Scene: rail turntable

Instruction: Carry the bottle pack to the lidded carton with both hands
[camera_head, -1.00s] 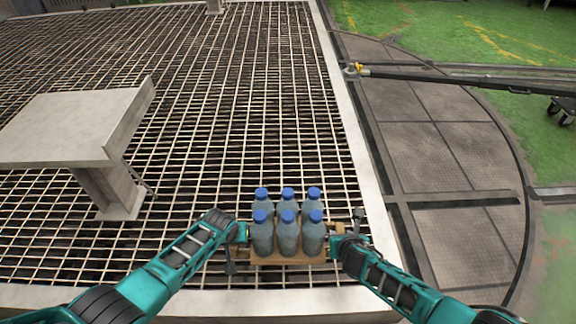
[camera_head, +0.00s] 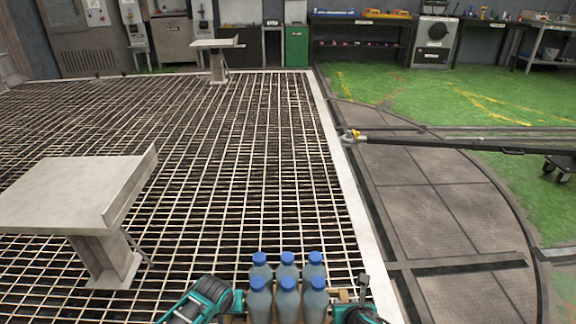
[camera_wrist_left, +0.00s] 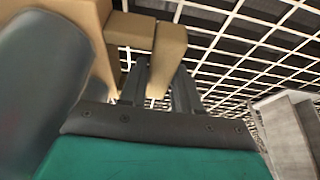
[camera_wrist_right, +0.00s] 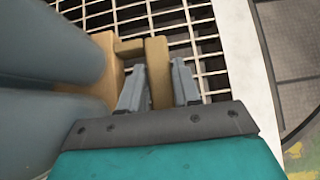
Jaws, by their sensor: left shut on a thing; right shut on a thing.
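The bottle pack (camera_head: 287,290) is several grey-blue bottles with blue caps, upright in a tan tray. It sits at the bottom centre of the head view, held between my two grippers. My left gripper (camera_wrist_left: 157,85) is shut on a tan handle block (camera_wrist_left: 168,50) at the tray's left side. My right gripper (camera_wrist_right: 158,85) is shut on the matching tan handle (camera_wrist_right: 158,60) at the right side. The bottles look level. The tray's lower part is cut off in the head view. I cannot make out a lidded carton in these views.
A metal grating floor (camera_head: 230,150) with a pale border (camera_head: 345,170) lies ahead. A grey pedestal table (camera_head: 70,190) stands at left; another (camera_head: 215,45) stands far back. A dark rail bar (camera_head: 440,145) crosses at right. Benches and a green cabinet (camera_head: 297,46) line the back.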

